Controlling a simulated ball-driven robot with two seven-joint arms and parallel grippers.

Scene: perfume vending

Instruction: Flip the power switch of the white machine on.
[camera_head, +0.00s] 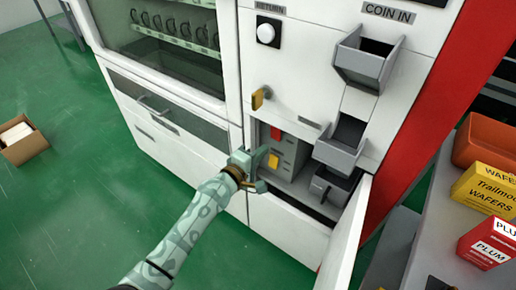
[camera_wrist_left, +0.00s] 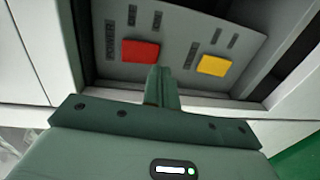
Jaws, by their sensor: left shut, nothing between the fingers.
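The white machine (camera_head: 285,225) stands in the middle of the head view with a low compartment open. Inside it, a grey panel (camera_head: 291,149) carries a red switch (camera_head: 276,133) and a yellow switch (camera_head: 273,160). The wrist view shows the red switch (camera_wrist_left: 140,50), with lettering that looks like POWER beside it, and the yellow switch (camera_wrist_left: 213,65) to its right. My left gripper (camera_head: 259,169) is at the compartment opening, shut and empty. In the wrist view its fingertips (camera_wrist_left: 163,76) appear just below and right of the red switch; I cannot tell whether they touch. My right gripper is not in view.
The compartment's white door (camera_head: 345,232) stands open on the right. Grey bins (camera_head: 372,62) jut out above the opening, and a yellow handle (camera_head: 260,97) sticks out above the panel. A shelf with wafer boxes (camera_head: 488,188) stands at the right.

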